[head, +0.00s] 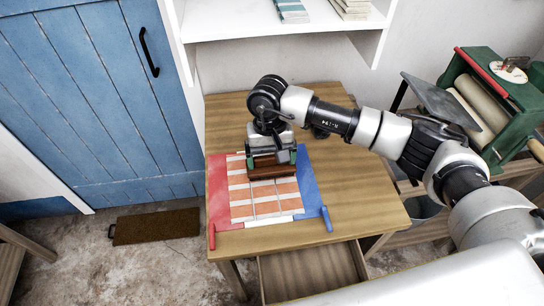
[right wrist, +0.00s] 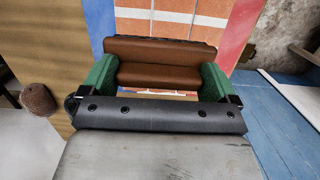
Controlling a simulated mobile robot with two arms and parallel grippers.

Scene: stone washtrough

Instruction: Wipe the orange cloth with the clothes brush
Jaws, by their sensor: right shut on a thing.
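The orange cloth (head: 265,205), striped orange and white, lies flat on the wooden table between a red strip on the left and a blue strip on the right. My right gripper (head: 270,162) is over the far part of the cloth, pointing down. It is shut on the brown clothes brush (head: 272,172), whose body sits between the green finger pads. In the right wrist view the brush (right wrist: 160,62) spans the gap between the fingers (right wrist: 160,80), with the cloth (right wrist: 160,20) behind it. The brush appears at or just above the cloth; contact is hidden. My left gripper is not seen.
The wooden table (head: 355,195) has bare room to the right of the cloth. An open drawer (head: 312,270) juts out at its front. A green mangle with rollers (head: 495,105) stands at right. A white shelf (head: 280,25) hangs above the back, and a blue door (head: 95,90) is at left.

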